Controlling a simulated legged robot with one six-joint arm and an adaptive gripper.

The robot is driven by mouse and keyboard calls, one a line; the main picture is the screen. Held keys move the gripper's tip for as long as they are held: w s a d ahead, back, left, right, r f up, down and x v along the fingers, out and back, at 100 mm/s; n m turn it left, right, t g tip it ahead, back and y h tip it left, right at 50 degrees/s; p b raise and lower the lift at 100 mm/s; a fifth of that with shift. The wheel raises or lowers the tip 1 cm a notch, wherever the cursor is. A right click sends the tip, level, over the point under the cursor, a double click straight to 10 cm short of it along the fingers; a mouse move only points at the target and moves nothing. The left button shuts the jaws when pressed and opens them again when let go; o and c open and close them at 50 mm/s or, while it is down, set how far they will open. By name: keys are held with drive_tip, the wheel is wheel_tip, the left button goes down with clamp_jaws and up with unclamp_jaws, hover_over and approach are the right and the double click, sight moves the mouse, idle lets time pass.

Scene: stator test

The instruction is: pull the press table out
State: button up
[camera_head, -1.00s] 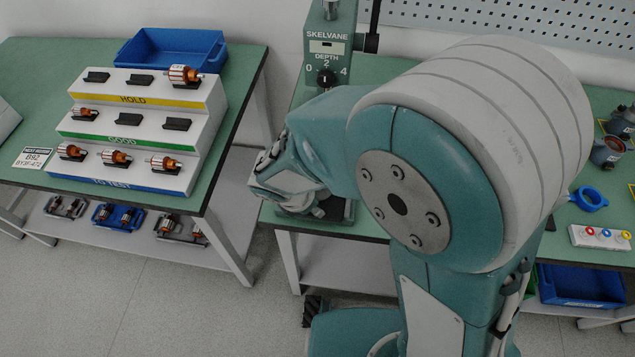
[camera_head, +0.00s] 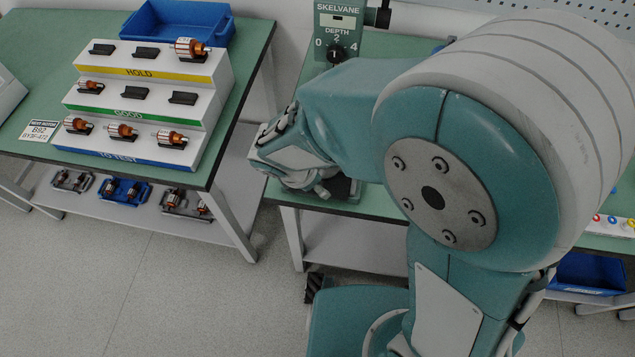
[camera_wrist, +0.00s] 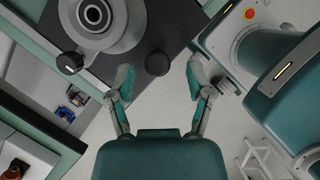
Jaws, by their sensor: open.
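The grey-green press (camera_head: 345,45), marked SKELVANE with a depth dial, stands on the green bench, partly hidden behind my arm. In the wrist view its dark press table (camera_wrist: 130,50) carries a grey round fixture (camera_wrist: 100,25) and a dark round knob (camera_wrist: 157,63) near one edge. A smaller dark knob (camera_wrist: 70,62) sits left of the fixture. My gripper (camera_wrist: 160,78) is open, with one finger on each side of the round knob. Gaps show on both sides, and nothing is held. In the head view my gripper is mostly hidden by the wrist.
A stepped rack (camera_head: 150,105) with several rotors stands on the left bench (camera_head: 30,95), with a blue bin (camera_head: 178,22) behind it. Trays with rotors lie on the lower shelf. A blue bin (camera_head: 590,275) sits below the right bench. Floor between the benches is clear.

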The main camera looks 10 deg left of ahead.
drive_tip(key=v, duration=1)
drive_tip(key=shift+a+r, duration=0.1)
drive_tip(key=s+d+r+m+t+y, duration=0.1)
drive_tip(key=d+r+m, duration=0.4)
drive_tip(key=d+m, duration=0.7)
drive_tip(key=s+d+r+m+t+y, duration=0.1)
drive_tip(key=d+r+m, duration=0.5)
drive_tip(key=d+m, duration=0.6)
drive_tip(key=s+m+y, duration=0.1)
drive_tip(key=m, duration=0.1)
drive_tip(key=shift+s+m, duration=0.3)
drive_tip(key=shift+s, duration=0.1)
drive_tip(key=shift+d, duration=0.15)
